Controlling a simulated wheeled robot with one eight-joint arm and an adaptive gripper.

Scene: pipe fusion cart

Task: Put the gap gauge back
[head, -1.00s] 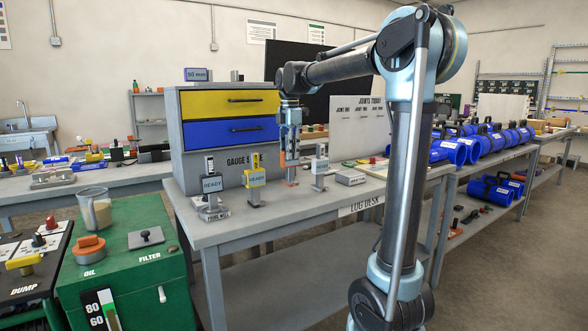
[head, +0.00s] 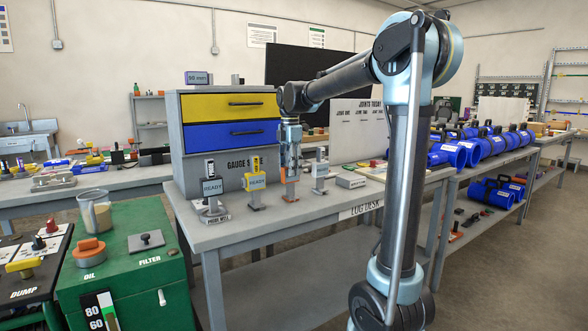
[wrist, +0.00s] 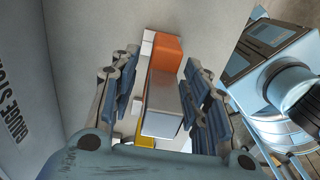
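My gripper points down over the desk, in front of the drawer cabinet, between the yellow READY device and a grey stand. In the wrist view the gauge (wrist: 165,90) lies between the finger pads of my gripper (wrist: 165,105), orange at its far end and silver at its near end.
The desk (head: 222,238) holds a grey READY device (head: 211,188) at left, a yellow READY device (head: 254,181) and a grey stand (head: 320,170). The cabinet (head: 176,130) stands behind them, marked GAUGE. A grey block (head: 350,181) lies to the right. The desk's front strip is clear.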

